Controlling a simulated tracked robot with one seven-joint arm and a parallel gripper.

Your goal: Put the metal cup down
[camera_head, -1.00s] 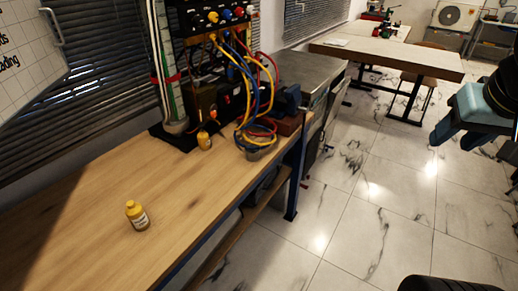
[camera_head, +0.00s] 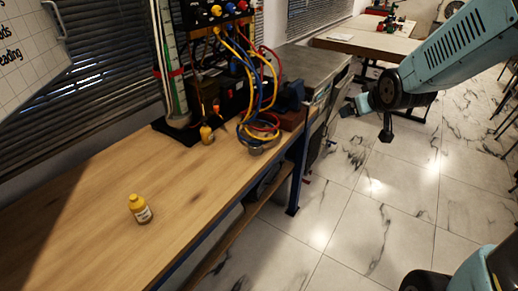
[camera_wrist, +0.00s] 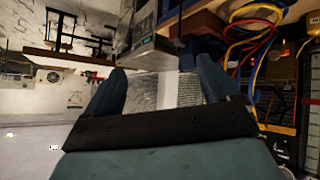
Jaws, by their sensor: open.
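My gripper (camera_head: 366,121) is in the air to the right of the workbench, over the tiled floor. It also shows in the wrist view (camera_wrist: 160,66), where its two blue-grey fingers stand apart with nothing between them. A small grey metallic object, perhaps the metal cup (camera_head: 256,148), stands at the right edge of the wooden workbench (camera_head: 100,225), just below the coloured cables. It is small and partly covered by the cables, so I cannot be sure what it is. My gripper is well apart from it.
Much of the benchtop is clear.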

